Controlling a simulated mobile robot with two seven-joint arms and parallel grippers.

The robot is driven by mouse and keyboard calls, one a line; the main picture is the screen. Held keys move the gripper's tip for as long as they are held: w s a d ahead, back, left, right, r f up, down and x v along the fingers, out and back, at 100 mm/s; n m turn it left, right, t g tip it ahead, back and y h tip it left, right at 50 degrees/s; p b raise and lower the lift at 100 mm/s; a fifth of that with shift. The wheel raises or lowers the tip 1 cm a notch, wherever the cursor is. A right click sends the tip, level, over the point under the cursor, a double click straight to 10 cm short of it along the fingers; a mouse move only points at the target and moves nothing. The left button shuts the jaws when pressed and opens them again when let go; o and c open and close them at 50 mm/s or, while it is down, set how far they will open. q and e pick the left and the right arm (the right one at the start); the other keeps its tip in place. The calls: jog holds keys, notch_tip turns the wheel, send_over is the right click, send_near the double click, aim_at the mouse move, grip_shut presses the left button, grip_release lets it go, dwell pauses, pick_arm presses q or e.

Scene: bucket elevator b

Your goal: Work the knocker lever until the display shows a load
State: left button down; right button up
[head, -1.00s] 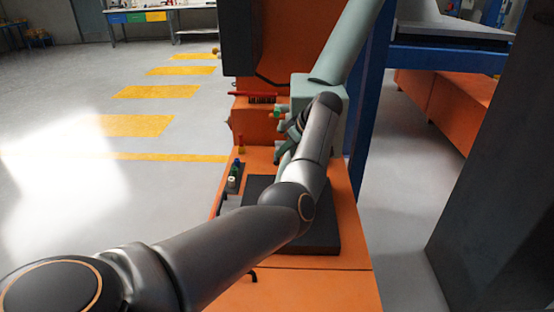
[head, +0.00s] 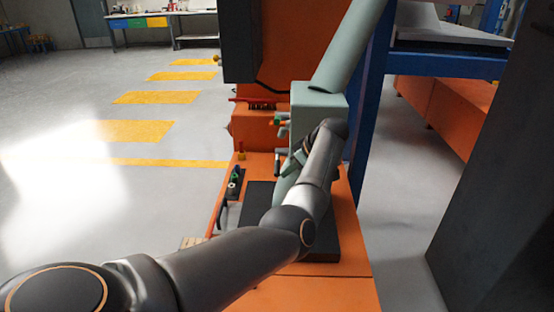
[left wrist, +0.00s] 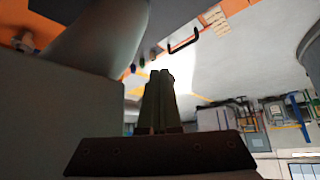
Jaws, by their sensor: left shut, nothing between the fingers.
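My left gripper (head: 298,157) is in front of the pale green housing (head: 318,103), partly hidden by my own wrist. In the left wrist view its two dark fingers (left wrist: 158,100) are closed together with nothing between them. Small green and orange knobbed parts (head: 281,122) stick out from the left of the housing, just above and left of the gripper. I cannot tell which part is the knocker lever, or whether the gripper touches it. I see no readable display. My right gripper is not in view.
An orange base (head: 345,215) with a black plate (head: 258,197) lies under my arm. A small control panel (head: 235,183) is at its left edge. A blue post (head: 366,110) stands close on the right. The floor at left is open.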

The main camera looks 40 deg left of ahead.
pick_arm(q)
jog(key=shift+d+r, duration=0.1)
jog(key=shift+d, duration=0.25)
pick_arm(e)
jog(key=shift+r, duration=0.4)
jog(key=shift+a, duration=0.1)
pick_arm(q)
jog(key=p+v, duration=0.1)
jog(key=v, duration=1.1)
jog(key=shift+d+r, duration=0.2)
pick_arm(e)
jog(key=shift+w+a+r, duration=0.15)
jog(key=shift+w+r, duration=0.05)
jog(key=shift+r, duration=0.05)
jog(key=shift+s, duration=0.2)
